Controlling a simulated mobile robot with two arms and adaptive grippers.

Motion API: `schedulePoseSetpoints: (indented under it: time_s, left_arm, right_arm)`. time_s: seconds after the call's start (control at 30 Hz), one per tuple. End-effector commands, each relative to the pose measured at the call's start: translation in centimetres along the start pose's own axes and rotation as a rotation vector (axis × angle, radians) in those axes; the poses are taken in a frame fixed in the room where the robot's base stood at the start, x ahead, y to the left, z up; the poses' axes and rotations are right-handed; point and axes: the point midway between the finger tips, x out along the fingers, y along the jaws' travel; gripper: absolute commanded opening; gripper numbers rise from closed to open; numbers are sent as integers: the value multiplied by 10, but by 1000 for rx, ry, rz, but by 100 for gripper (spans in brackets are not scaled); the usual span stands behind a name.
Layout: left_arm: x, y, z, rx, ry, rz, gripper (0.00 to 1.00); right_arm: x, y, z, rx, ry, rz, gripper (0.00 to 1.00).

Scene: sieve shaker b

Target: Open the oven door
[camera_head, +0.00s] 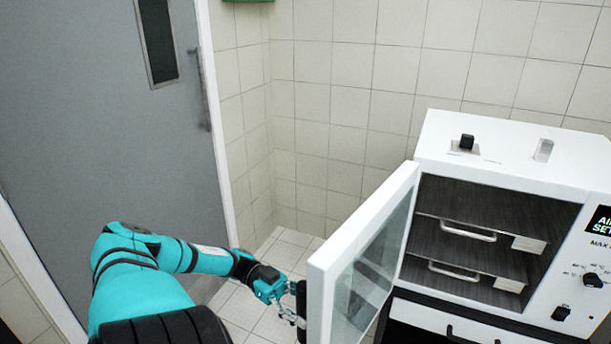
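The white oven (515,163) stands at the right. Its door (362,262) has a white frame and a glass pane, and it is swung wide open toward me and to the left. Two dark shelves with metal handles show inside the oven chamber (470,248). My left gripper (298,312) is at the outer side of the door, close to its left edge. My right gripper is not in view.
A grey room door (100,130) with a vertical handle (201,85) is at the left. Tiled walls meet in a corner behind. The tiled floor (270,262) between the room door and the oven is clear. Control knobs (591,280) sit on the oven's right panel.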

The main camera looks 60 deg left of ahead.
Motion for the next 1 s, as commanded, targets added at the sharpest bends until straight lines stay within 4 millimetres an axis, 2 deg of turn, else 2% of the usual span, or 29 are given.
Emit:
schedulePoseSetpoints:
  time_s: [0.17, 0.27, 0.7, 1.0]
  left_arm:
    - [-3, -1, 0, 1, 0, -1, 46]
    - [-14, -1, 0, 2, -2, -3, 46]
    - [-99, -2, 0, 3, 1, -6, 46]
    - [-117, 0, 0, -1, 0, -1, 46]
  right_arm:
    - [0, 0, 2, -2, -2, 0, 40]
    - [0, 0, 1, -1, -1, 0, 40]
    - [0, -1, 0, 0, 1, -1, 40]
    - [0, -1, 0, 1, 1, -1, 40]
